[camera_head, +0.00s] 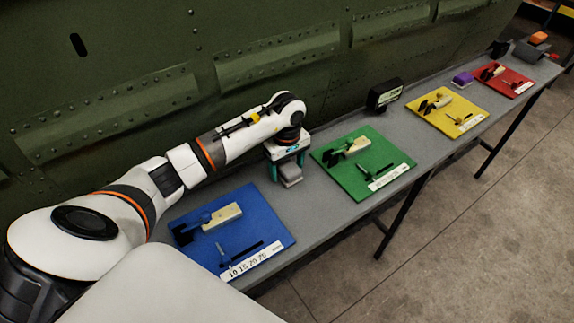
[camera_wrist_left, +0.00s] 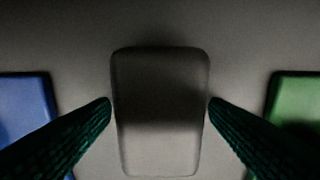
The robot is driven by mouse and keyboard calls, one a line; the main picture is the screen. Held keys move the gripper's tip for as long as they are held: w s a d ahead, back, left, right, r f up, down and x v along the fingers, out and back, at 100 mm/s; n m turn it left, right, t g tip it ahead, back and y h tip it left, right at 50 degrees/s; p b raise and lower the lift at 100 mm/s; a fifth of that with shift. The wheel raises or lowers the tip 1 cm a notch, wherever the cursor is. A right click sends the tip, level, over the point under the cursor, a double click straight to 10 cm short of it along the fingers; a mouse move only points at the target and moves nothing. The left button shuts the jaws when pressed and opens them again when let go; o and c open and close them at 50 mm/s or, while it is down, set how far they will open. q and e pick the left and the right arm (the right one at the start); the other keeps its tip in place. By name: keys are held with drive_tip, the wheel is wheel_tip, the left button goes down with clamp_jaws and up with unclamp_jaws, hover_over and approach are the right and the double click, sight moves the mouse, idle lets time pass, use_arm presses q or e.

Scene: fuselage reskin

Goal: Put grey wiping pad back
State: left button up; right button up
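The grey wiping pad (camera_head: 291,174) is a small rounded block at the grey table, between the blue and green mats. It fills the middle of the left wrist view (camera_wrist_left: 160,110). My left gripper (camera_head: 287,165) points down over it. In the left wrist view its two dark green fingers (camera_wrist_left: 160,101) stand on either side of the pad, their tips very close to its long edges. I cannot tell whether they press on it, nor whether the pad rests fully on the table. My right gripper is not in view.
The blue mat (camera_head: 264,226) and green mat (camera_head: 342,175) lie on either side, holding tools. Further right are a black display box (camera_head: 384,94), a yellow mat (camera_head: 462,105), a purple block (camera_head: 462,78) and a red mat (camera_head: 515,83). The green riveted fuselage (camera_head: 130,60) rises behind the table.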

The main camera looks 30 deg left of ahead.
sight(287, 166)
use_arm(q)
drive_tip(key=shift+r, duration=0.5)
wheel_tip(287, 166, up, 11)
drive_tip(key=b, duration=0.2)
drive_tip(key=shift+r+b, duration=0.2)
drive_tip(key=shift+b, duration=0.1)
drive_tip(key=shift+f, duration=0.1)
